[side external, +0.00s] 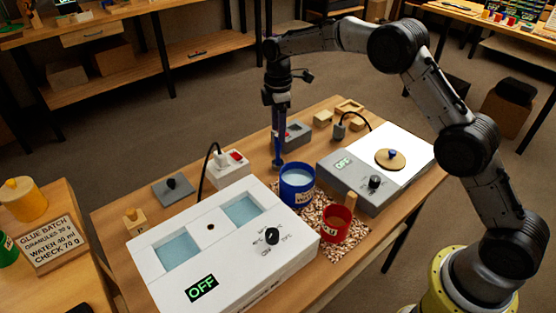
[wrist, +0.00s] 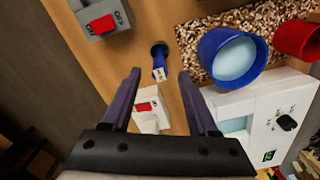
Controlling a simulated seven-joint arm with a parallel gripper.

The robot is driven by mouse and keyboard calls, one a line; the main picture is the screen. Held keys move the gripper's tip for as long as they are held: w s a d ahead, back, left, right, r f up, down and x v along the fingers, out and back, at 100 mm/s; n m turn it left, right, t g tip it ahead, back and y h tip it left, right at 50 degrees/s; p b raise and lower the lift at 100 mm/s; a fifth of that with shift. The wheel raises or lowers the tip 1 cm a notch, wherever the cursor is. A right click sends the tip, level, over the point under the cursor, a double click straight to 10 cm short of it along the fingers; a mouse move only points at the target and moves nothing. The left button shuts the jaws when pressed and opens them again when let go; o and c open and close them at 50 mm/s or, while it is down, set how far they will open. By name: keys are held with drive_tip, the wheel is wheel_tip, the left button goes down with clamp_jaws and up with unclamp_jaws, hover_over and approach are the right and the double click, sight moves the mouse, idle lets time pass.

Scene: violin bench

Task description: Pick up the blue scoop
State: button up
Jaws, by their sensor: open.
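The blue scoop (side external: 277,164) is on the wooden table, left of the blue cup, with its handle rising upright toward my gripper (side external: 279,132). In the wrist view the scoop (wrist: 158,62) shows its dark round bowl on the table and a pale-marked handle end facing the camera. My gripper (wrist: 160,73) is open and points down; the handle end appears between its two fingertips. I cannot tell whether a finger touches the handle. In the side view the fingers partly blend with the handle.
The blue cup (side external: 297,197) of pale liquid and the red cup (side external: 335,228) stand on a speckled mat (side external: 350,243). A white bath unit (side external: 222,284), a scale (side external: 346,186), a white switch box (side external: 230,175) and a grey switch box (side external: 293,134) surround the scoop.

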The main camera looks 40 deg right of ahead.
sight(278, 152)
drive_tip(key=shift+f, duration=1.75)
clamp_jaws()
